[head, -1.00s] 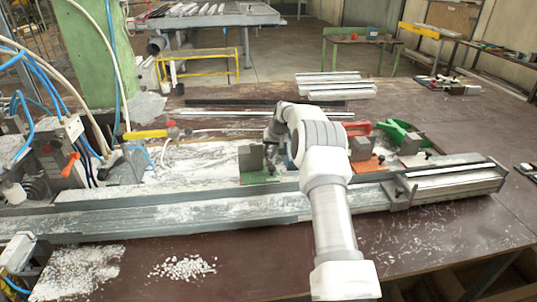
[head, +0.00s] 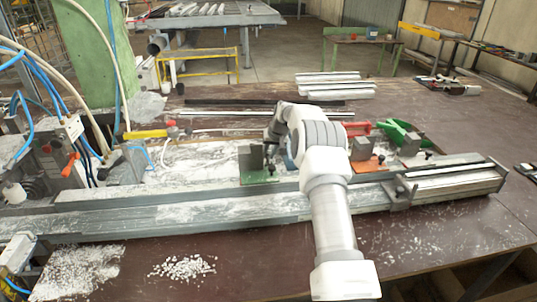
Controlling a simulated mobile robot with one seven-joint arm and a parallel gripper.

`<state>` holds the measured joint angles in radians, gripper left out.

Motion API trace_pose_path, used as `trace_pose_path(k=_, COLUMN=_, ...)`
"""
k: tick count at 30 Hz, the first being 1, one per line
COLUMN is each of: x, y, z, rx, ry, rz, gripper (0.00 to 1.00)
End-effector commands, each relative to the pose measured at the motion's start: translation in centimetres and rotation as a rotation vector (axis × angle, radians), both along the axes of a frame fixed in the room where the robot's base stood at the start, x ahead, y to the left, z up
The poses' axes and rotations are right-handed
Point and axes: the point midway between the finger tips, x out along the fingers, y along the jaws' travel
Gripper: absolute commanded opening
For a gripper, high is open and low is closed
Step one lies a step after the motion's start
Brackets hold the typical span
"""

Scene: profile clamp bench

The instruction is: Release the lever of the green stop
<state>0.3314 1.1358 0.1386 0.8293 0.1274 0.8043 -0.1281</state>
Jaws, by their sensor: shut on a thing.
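The green stop (head: 251,160) stands on the rail in the middle of the bench, a grey block on a green base plate. My gripper (head: 271,148) is small and dark in the head view, just at the right side of the grey block. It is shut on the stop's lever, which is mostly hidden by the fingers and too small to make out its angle. My white arm reaches over the rail from the front and hides what lies directly right of the stop.
Right of my arm, a similar stop with an orange base (head: 367,165) and another grey block (head: 410,144) stand along the rail (head: 180,216). A red part and a green part (head: 398,131) lie behind them. Hoses and a machine (head: 70,150) crowd the left.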

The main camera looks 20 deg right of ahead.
Motion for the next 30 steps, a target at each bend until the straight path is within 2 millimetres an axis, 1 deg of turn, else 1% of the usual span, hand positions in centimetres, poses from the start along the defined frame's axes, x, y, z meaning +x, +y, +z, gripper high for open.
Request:
trace_pose_path(k=11, x=-0.01, y=-0.04, z=-0.13, rx=-0.002, ry=-0.006, rz=0.000, gripper=0.00)
trace_pose_path(k=15, x=0.13, y=-0.08, z=-0.25, rx=-0.007, ry=-0.046, rz=0.000, gripper=0.00)
trace_pose_path(k=22, x=0.20, y=-0.10, z=0.26, rx=-0.022, ry=-0.114, rz=-0.001, gripper=0.00)
trace_pose_path(k=30, x=0.18, y=-0.05, z=0.53, rx=-0.025, ry=-0.125, rz=0.000, gripper=0.00)
